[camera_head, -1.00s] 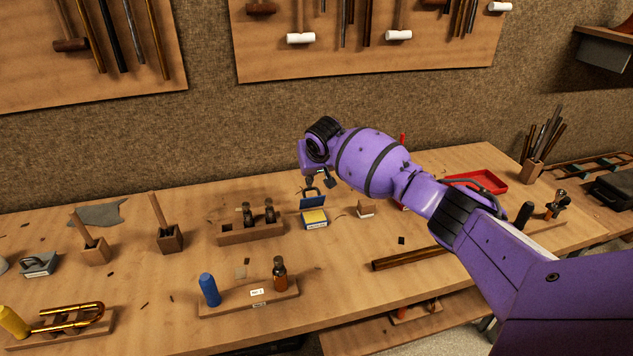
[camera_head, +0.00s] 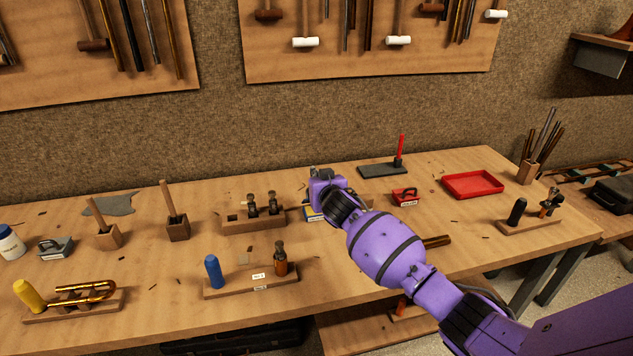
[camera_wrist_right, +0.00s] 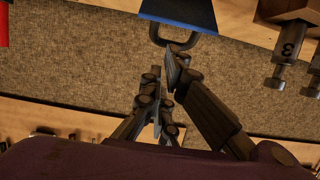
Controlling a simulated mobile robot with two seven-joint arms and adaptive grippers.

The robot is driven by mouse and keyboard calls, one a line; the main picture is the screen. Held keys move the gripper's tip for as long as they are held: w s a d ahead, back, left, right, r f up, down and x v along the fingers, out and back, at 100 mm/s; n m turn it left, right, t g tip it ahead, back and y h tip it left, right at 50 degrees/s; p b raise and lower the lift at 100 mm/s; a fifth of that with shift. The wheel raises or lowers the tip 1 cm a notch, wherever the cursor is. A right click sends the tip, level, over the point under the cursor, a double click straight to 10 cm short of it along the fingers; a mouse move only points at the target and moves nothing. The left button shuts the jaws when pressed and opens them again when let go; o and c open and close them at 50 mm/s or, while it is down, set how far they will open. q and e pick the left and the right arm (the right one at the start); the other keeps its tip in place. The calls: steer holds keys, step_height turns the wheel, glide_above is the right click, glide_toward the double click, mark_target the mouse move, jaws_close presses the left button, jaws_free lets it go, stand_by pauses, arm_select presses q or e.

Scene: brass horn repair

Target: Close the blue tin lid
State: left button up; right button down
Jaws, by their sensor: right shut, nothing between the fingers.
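The blue tin (camera_head: 312,215) is mostly hidden behind my right wrist in the head view; only a strip of its blue and yellow front shows. Its blue lid (camera_wrist_right: 180,11) is at the top of the wrist view, with a dark loop handle (camera_wrist_right: 172,41) on its edge. My right gripper (camera_wrist_right: 166,68) is shut and empty, its fingertips close to the handle. I cannot tell whether they touch it. The lid's angle now is hidden in the head view. My left gripper is not in view.
A wooden rack with mouthpieces (camera_head: 240,224) stands just left of the tin. A red tin (camera_head: 406,197) and a red tray (camera_head: 473,184) are to the right. A stand with a blue-handled tool (camera_head: 212,271) is in front. Tools hang on the wall behind.

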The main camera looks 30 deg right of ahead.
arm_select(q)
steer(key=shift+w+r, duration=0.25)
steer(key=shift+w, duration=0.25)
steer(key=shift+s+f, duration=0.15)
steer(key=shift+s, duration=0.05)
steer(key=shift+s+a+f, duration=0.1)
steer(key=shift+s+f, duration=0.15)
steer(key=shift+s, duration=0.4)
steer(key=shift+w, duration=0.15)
arm_select(e)
steer(key=shift+r, duration=0.15)
steer(key=shift+r+p, duration=0.55)
steer(key=shift+r, duration=0.15)
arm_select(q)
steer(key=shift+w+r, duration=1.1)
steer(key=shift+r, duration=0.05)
